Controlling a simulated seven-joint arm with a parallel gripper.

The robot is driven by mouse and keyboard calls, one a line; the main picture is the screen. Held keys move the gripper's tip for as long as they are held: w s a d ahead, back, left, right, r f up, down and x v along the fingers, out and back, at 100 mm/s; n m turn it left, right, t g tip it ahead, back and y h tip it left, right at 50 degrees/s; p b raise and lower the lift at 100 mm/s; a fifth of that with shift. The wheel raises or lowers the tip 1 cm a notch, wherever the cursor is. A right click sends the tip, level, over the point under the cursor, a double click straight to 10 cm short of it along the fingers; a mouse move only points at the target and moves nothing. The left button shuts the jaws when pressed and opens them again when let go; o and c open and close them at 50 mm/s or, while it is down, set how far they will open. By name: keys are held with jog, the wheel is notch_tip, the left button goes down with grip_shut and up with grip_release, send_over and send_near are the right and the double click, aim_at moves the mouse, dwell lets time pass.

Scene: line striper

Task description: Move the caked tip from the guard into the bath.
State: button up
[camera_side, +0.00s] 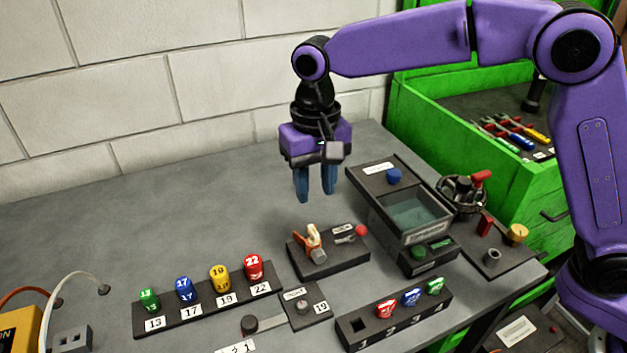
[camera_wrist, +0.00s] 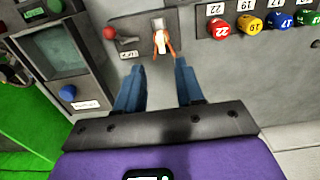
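An orange guard (camera_side: 318,256) stands on a dark block and holds a pale, cream-coloured piece, which looks like the caked tip (camera_side: 312,234). The tip also shows in the wrist view (camera_wrist: 160,42), between the guard's orange arms (camera_wrist: 171,50). The bath (camera_side: 412,213) is a dark-rimmed tank of greenish liquid, right of the guard in the side view. In the wrist view the bath (camera_wrist: 62,45) is at the left. My gripper (camera_side: 316,192) is open and empty, pointing down above and behind the guard. Its blue fingers (camera_wrist: 157,80) are apart, with the tip ahead between them.
A red knob (camera_side: 361,230) sits on the guard's block. A rack (camera_side: 208,306) holds numbered coloured tips at the left. Another rack (camera_side: 393,318) in front has an empty first slot. A blue knob (camera_side: 394,176) is on the lid behind the bath. The rear left table is clear.

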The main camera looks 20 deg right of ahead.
aim_at(314, 230)
jog(key=shift+w+a+f, duration=0.1)
jog(key=shift+f, duration=4.95)
grip_shut()
jog(key=shift+r, duration=0.8)
jog(key=shift+r, duration=2.2)
